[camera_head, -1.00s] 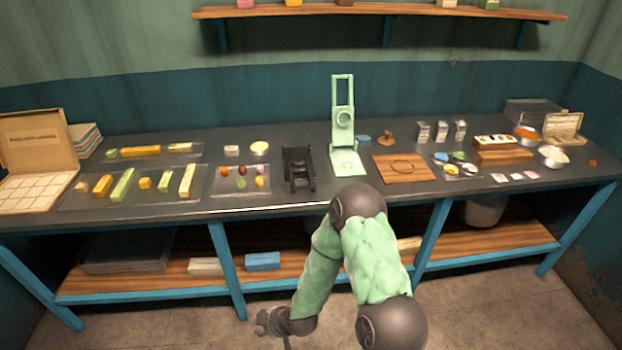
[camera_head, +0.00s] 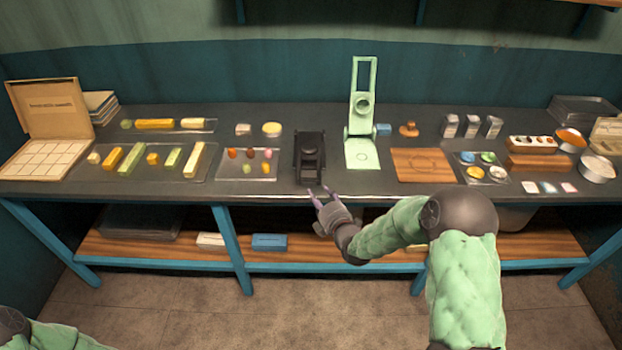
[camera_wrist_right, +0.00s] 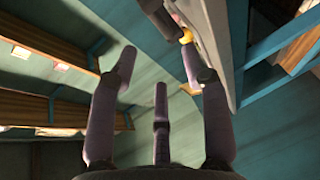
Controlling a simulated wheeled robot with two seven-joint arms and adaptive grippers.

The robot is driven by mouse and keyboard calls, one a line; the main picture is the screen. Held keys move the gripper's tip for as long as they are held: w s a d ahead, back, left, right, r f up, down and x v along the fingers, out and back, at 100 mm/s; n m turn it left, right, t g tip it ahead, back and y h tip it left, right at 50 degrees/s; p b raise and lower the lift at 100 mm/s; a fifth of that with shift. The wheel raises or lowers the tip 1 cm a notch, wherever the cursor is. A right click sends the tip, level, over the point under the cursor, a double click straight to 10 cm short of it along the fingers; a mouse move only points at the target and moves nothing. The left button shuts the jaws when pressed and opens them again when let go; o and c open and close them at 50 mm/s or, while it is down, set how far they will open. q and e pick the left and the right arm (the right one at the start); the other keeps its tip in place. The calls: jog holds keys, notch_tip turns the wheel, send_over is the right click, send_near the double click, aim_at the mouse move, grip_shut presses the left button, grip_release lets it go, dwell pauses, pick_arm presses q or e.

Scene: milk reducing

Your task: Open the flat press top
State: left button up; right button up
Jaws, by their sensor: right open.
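A black press-like device (camera_head: 309,160) lies low and flat on the dark table near its front edge. Its top looks lowered, though its details are small. A light green press (camera_head: 361,152) stands just right of it, with a tall frame raised upright above its flat base. My right gripper (camera_head: 320,193) is open and empty, just in front of the black device at the table's front edge, with a small gap. Its spread fingers (camera_wrist_right: 158,70) fill the middle of the right wrist view. My left gripper is out of view; only part of that arm shows at bottom left.
The table's front edge (camera_head: 250,200) runs close by my right gripper. A clear tray of small coloured pieces (camera_head: 247,166) lies left of the black device. A wooden board (camera_head: 423,165) lies right of the green press. A lower shelf (camera_head: 330,255) is underneath.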

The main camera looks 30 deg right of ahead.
aim_at(307, 180)
jog(key=b+x, duration=0.2)
jog(key=x, duration=0.8)
jog(key=shift+a, duration=0.1)
grip_shut()
